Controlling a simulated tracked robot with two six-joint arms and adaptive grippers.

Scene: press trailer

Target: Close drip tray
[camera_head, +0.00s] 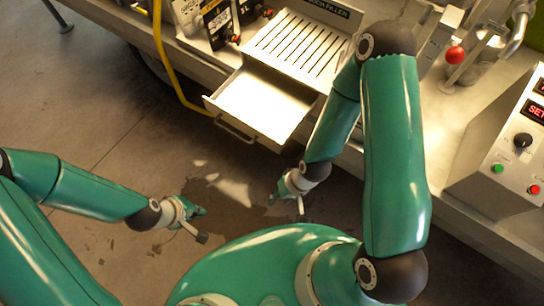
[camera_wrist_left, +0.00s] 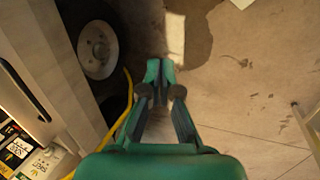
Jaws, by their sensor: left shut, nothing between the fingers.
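The drip tray (camera_head: 262,105) is a pale metal drawer, pulled out toward me from under a slotted grille. Its inside looks empty. Its front carries a dark bar handle (camera_head: 233,132). My left gripper (camera_head: 201,224) is below and left of the tray front in the head view, apart from it. In the left wrist view the same gripper (camera_wrist_left: 160,72) is shut and empty over the floor. My right gripper (camera_head: 287,202) hangs below the tray's right front corner in the head view, apart from the handle. Its fingers are too small to judge.
The slotted grille (camera_head: 297,45) sits above the tray. A control panel (camera_head: 515,150) with buttons stands at the right. A yellow hose (camera_head: 164,60) hangs left of the tray, near its left side. A wheel (camera_wrist_left: 98,50) shows under the trailer. Open floor (camera_head: 90,110) lies to the left.

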